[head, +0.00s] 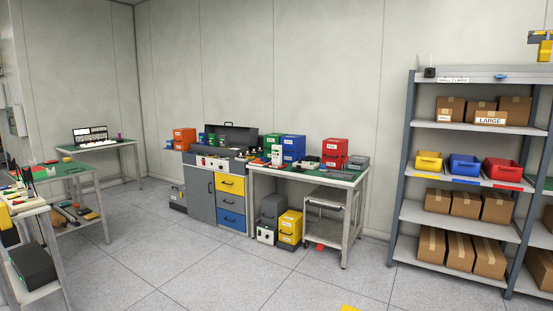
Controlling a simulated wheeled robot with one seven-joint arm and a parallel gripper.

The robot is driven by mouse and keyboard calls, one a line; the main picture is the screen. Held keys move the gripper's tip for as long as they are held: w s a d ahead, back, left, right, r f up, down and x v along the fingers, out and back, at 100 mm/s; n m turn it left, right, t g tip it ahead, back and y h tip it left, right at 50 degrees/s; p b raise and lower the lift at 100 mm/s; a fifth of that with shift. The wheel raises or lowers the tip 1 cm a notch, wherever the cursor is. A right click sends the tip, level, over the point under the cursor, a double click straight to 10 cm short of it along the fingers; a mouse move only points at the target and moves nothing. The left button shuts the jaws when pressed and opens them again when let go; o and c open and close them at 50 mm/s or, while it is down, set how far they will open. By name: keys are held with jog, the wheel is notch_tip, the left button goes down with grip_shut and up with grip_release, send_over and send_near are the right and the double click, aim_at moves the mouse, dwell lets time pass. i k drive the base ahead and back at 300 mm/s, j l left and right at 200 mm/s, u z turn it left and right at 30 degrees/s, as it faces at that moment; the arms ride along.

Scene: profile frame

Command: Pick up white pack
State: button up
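I cannot pick out a white pack with certainty. A small white upright item (277,155) stands among tools on the middle workbench (345,183), too small to identify. Several pale items lie on the left green-topped bench, also too small to tell. My gripper is not in view, so its state and any contact are hidden.
A metal shelf unit (419,74) with cardboard boxes and yellow, blue and red bins stands at right. A grey cabinet (201,195) with yellow and blue drawers adjoins the middle bench. A cart (327,204) stands by that bench. The central grey floor (220,270) is clear.

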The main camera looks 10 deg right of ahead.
aim_at(276, 150)
jog(key=i+l+z, duration=0.55)
jog(key=i+l, duration=0.4)
jog(key=i, duration=0.3)
jog(key=i+l, duration=0.25)
jog(key=i, duration=0.25)
jog(key=i+l+u, duration=0.1)
jog(key=i, duration=0.4)
jog(key=i+j+u, duration=0.1)
jog(key=i+u, duration=0.15)
jog(key=i, duration=0.35)
jog(key=i+u, duration=0.25)
jog(key=i, duration=0.35)
jog(key=i+l+u, duration=0.2)
jog(key=i, duration=0.35)
jog(key=i+l+u, duration=0.25)
jog(key=i, duration=0.35)
jog(key=i+j+u, duration=0.15)
jog(key=i+u, duration=0.15)
jog(key=i, duration=0.5)
jog(key=i+u, duration=0.35)
jog(key=i, duration=0.45)
